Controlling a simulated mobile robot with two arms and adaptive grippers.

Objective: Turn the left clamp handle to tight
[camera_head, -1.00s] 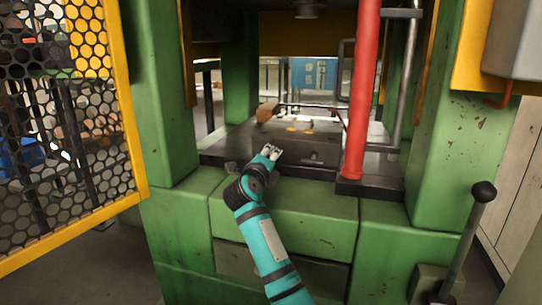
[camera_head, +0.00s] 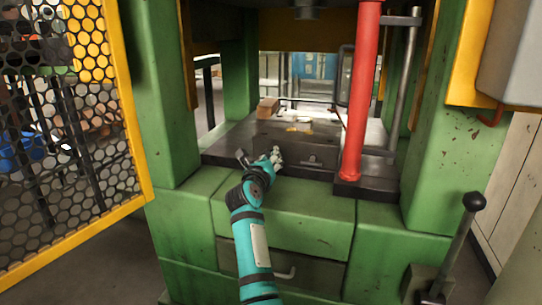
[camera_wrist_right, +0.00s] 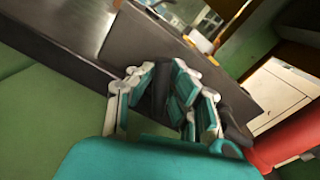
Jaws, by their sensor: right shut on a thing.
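My right gripper (camera_head: 276,158) is at the front edge of the dark press bed (camera_head: 225,150), left of centre. In the wrist view its fingers (camera_wrist_right: 166,100) are closed around a dark bar (camera_wrist_right: 161,82), which appears to be the left clamp handle; the fingers hide most of it. In the head view a grey, tilted flat piece (camera_head: 242,158) stands just left of the gripper and seems to belong to the same clamp. Which way the handle points is hard to tell. My left gripper is not in view.
A red column (camera_head: 362,95) stands right of the gripper. A brown block (camera_head: 268,107) is further back. A yellow mesh guard (camera_head: 90,130) is at left, a black-knobbed lever (camera_head: 474,201) at right.

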